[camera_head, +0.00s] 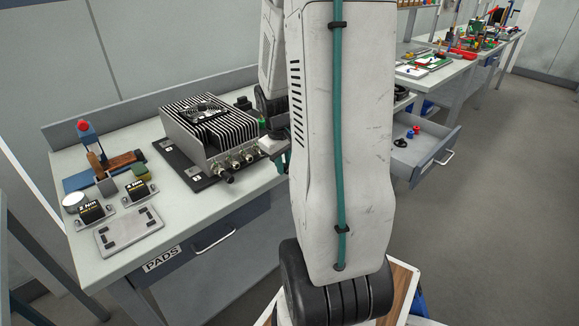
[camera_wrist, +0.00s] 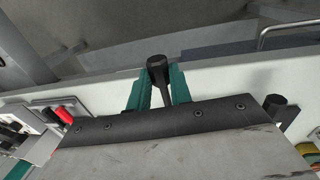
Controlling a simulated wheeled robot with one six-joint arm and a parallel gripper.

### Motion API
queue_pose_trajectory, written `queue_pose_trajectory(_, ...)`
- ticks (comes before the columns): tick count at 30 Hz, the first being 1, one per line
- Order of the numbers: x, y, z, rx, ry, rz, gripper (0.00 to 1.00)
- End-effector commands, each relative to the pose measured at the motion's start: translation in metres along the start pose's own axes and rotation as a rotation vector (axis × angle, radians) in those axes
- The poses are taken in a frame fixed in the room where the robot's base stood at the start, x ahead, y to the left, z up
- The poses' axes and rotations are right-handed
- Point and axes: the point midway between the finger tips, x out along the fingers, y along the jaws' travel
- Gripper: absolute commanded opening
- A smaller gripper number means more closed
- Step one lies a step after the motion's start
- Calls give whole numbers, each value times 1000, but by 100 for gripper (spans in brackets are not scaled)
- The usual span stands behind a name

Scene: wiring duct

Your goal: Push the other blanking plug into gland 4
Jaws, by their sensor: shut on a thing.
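My gripper (camera_wrist: 158,88) has teal fingers and is shut on a black blanking plug (camera_wrist: 158,66) with a round head and a narrower stem. In the wrist view it hangs near the table's front edge. The finned grey enclosure (camera_head: 208,128) stands on the table in the head view, with a row of metal glands (camera_head: 236,160) along its front. In the head view my arm hides most of my gripper. I cannot tell whether the held plug touches a gland.
Left of the enclosure are two small black-topped modules (camera_head: 92,211), a grey plate (camera_head: 129,231) and a stand with a red knob (camera_head: 84,125). An open drawer (camera_head: 425,150) at the right holds small red and black parts. A red piece (camera_wrist: 62,115) shows in the wrist view.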

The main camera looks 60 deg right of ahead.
Motion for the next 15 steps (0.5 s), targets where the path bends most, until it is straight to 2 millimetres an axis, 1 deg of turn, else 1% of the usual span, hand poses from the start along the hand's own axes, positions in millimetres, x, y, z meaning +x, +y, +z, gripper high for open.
queue_pose_trajectory(1,0,0,-6,-2,1,0,0)
queue_pose_trajectory(6,0,-1,-18,-3,1,0,0)
queue_pose_trajectory(15,0,-1,-25,-2,0,0,0)
